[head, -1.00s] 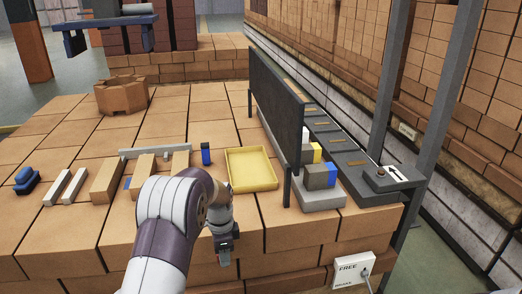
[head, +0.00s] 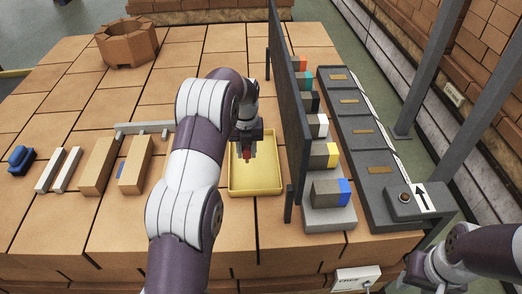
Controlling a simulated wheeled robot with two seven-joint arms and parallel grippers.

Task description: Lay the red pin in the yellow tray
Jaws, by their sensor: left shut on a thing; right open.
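The yellow tray (head: 255,188) lies on the brick surface near the middle of the head view, left of a dark upright panel. My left gripper (head: 246,154) is over the far part of the tray, pointing down. It is shut on the red pin (head: 246,155), of which only a small red part shows between the fingers. I cannot tell whether the pin touches the tray floor. My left arm hides part of the tray's left side. My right gripper (head: 408,282) is at the bottom right edge, partly out of frame, open and away from the tray.
The dark panel (head: 287,110) stands close to the tray's right, with several coloured blocks behind it. Wooden blocks (head: 135,165), white bars (head: 67,170) and a blue piece (head: 20,158) lie at left. A brown octagonal ring (head: 127,44) sits at the back.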

